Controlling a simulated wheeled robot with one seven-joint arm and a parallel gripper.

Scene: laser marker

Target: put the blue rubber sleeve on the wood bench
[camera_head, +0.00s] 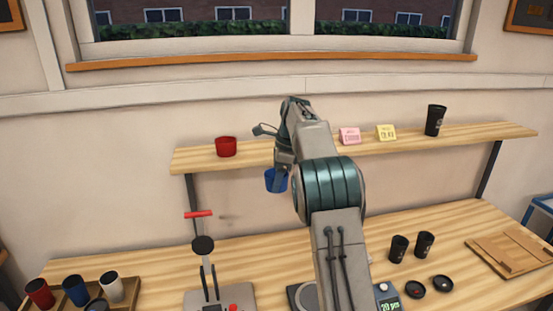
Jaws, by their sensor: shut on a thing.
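The blue rubber sleeve (276,181) hangs below the end of my arm, just under the shelf's front edge and above the wood bench (300,250). My gripper (282,166) is shut on the sleeve near its upper rim; the fingertips are mostly hidden by my wrist. The sleeve looks about upright and is apart from the bench surface.
A wall shelf (390,140) holds a red sleeve (226,147), pink and yellow notes and a black tumbler. A lever press (204,265), a tray of tumblers (75,292), black cups (398,249), lids and wooden boards (515,252) stand on the bench. Some bench between them is bare.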

